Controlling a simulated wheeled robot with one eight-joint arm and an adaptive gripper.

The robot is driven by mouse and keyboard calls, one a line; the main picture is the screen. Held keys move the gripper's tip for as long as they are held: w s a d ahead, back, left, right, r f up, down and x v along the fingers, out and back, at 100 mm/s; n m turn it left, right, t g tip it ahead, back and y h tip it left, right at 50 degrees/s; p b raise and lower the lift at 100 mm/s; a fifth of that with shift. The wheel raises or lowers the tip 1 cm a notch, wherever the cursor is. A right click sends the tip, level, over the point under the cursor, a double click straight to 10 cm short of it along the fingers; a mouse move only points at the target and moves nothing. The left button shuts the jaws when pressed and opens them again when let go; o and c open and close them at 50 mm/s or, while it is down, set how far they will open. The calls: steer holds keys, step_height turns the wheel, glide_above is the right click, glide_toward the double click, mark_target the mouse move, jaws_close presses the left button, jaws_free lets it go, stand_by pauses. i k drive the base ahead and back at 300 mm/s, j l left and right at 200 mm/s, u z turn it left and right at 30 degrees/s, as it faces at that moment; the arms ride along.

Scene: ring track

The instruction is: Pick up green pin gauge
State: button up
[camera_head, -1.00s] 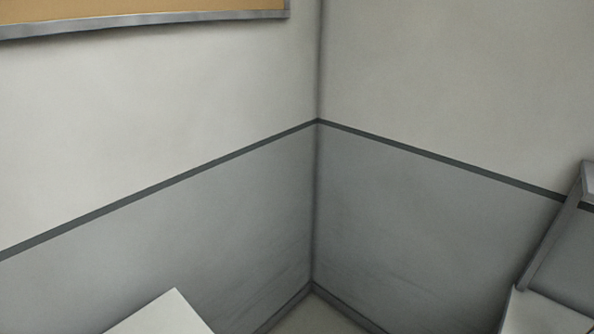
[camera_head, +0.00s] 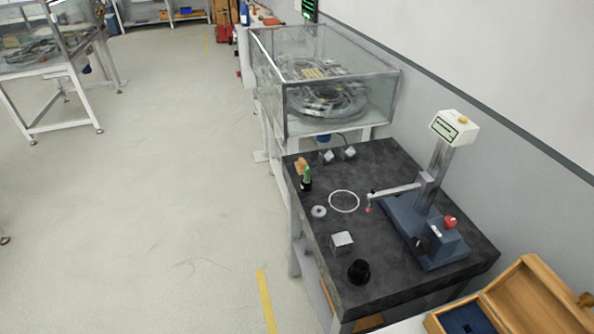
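A small upright item with a green part (camera_head: 308,173) stands near the left edge of the dark table (camera_head: 375,165), toward its far end. It looks like the green pin gauge, but it is too small to be sure. A black part shows at its lower end, and a tan piece (camera_head: 300,164) is right beside or behind it. My gripper is not in view.
A measuring stand (camera_head: 425,232) with a side arm fills the table's right side. A white ring (camera_head: 344,201), a metal block (camera_head: 342,242) and a black knob-like piece (camera_head: 358,271) lie nearer. A glass-walled machine (camera_head: 325,85) stands behind. Floor (camera_head: 170,180) at left is clear.

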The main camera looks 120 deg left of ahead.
mark_target(307, 170)
steer(key=u, duration=3.8)
steer(key=i+j+z, duration=0.8)
steer(key=j+z, duration=0.2)
